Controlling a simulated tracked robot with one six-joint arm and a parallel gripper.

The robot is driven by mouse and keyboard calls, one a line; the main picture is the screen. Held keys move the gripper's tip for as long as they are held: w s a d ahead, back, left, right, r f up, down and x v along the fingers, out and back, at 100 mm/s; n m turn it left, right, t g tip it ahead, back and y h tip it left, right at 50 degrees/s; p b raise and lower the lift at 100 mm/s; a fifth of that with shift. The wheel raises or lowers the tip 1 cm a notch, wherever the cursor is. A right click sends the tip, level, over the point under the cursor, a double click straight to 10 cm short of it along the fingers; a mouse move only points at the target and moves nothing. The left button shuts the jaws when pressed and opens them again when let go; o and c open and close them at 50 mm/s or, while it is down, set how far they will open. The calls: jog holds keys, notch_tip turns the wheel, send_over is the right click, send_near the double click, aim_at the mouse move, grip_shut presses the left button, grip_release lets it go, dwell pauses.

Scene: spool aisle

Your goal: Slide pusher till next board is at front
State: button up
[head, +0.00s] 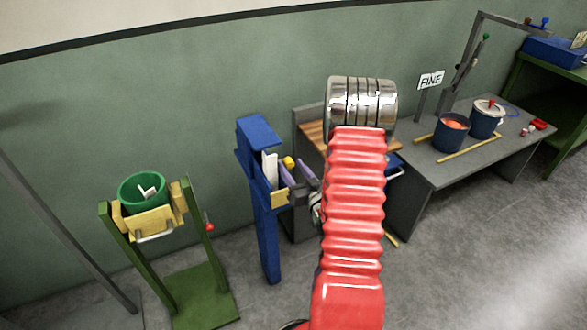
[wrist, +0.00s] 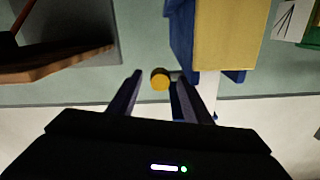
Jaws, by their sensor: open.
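A blue stand (head: 268,235) holds a white upright board (head: 270,172) in its head, with a tan front plate (head: 280,199) below. A yellow knob (head: 288,162), apparently the pusher's, sticks out beside the board. In the wrist view the knob (wrist: 160,79) is on a short rod running to the blue stand (wrist: 181,38); the tan plate (wrist: 232,35) and a white strip (wrist: 209,88) show beside it. Contact and depth are unclear. Boards inside the stand are largely hidden.
A green stand with a green bucket (head: 143,190) stands left of the blue stand. A grey desk (head: 430,172) with two blue pots (head: 451,137) is at right, partly behind my red arm. Grey floor lies open between the stands.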

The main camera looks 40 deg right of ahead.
jog(key=shift+c, duration=0.7)
grip_shut()
jog(key=shift+s, duration=0.1)
